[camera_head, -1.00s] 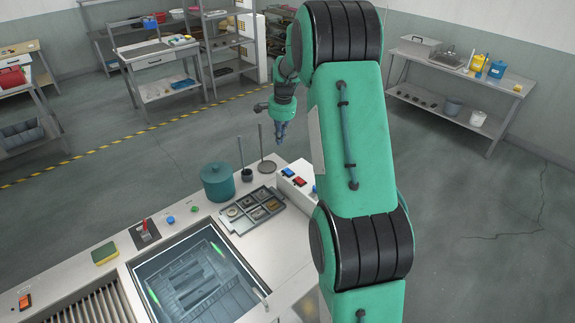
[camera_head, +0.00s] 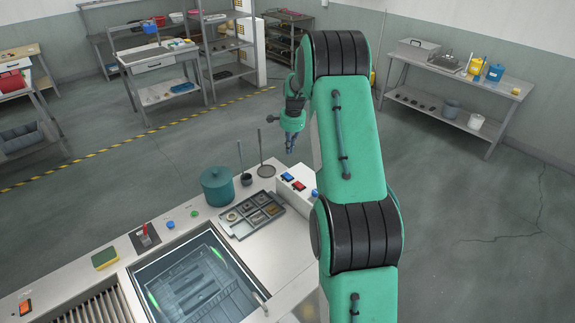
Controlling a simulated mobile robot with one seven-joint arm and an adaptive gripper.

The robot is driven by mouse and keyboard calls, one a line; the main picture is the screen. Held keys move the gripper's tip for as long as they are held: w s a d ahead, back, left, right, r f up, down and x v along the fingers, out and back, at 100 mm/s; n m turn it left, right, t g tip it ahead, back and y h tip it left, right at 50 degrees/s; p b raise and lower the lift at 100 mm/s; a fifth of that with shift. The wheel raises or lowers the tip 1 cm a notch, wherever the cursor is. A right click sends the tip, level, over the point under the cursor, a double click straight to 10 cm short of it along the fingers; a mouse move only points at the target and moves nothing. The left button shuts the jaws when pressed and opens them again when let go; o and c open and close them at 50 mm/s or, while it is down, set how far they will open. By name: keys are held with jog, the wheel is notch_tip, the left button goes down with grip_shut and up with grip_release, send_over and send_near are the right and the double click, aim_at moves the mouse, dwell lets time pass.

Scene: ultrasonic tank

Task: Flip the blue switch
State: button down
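A white control box (camera_head: 292,202) stands at the far right end of the tank counter. On its sloped top is a small blue switch (camera_head: 287,177), with a red switch (camera_head: 299,186) to its right. Another small blue part (camera_head: 315,193) shows at the box's right end, partly hidden by my arm. My gripper (camera_head: 290,150) points down and appears above and beyond the box, apart from the blue switch in the picture. It is too small to tell whether its fingers are open or shut.
A teal pot (camera_head: 217,186), a tray of small parts (camera_head: 252,215) and upright rods stand left of the box. The tank (camera_head: 190,280) is sunk in the counter. The floor beyond is free.

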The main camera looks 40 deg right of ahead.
aim_at(286, 175)
jog(key=f, duration=0.4)
jog(key=w+f, duration=0.1)
jog(key=f, duration=0.8)
jog(key=shift+w+f+p, duration=0.35)
jog(key=shift+f+p, duration=0.05)
